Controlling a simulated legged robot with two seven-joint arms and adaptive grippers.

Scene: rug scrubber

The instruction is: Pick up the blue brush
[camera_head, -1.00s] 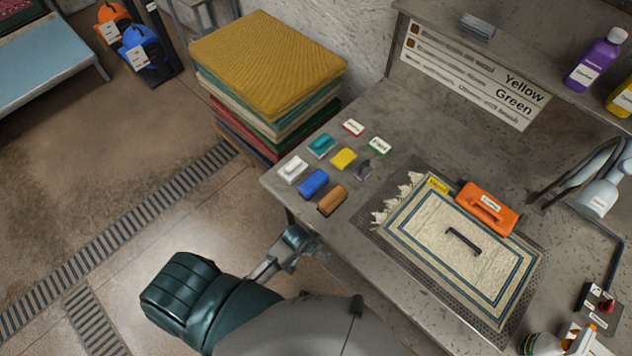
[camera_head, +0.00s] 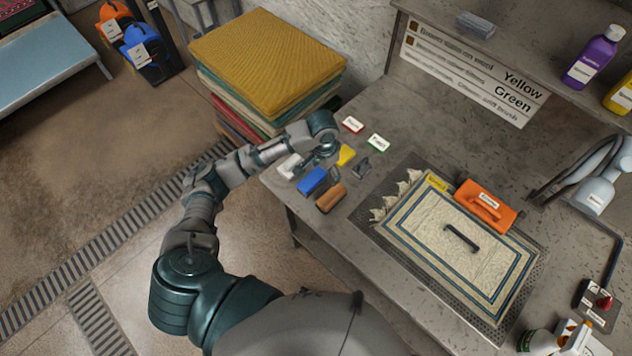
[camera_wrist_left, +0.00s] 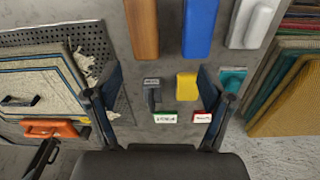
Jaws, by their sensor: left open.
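The blue brush (camera_head: 312,181) lies on the grey table near its left front edge, between a white brush (camera_head: 290,166) and a brown one (camera_head: 331,197). My left gripper (camera_head: 316,154) is above the table just behind the blue brush. It is open and empty. In the left wrist view the blue brush (camera_wrist_left: 200,28) is at the top, beyond the spread fingers (camera_wrist_left: 160,82) and apart from them. A yellow piece (camera_wrist_left: 187,87) shows between the fingers in that view. The teal brush (camera_wrist_left: 233,80) is beside one finger; in the head view the gripper hides most of it.
A dark grey piece (camera_head: 361,168) and two small label cards (camera_head: 377,142) lie close by. A small rug (camera_head: 425,230) with an orange brush (camera_head: 486,206) is to the right. A stack of folded rugs (camera_head: 265,60) stands behind left of the table.

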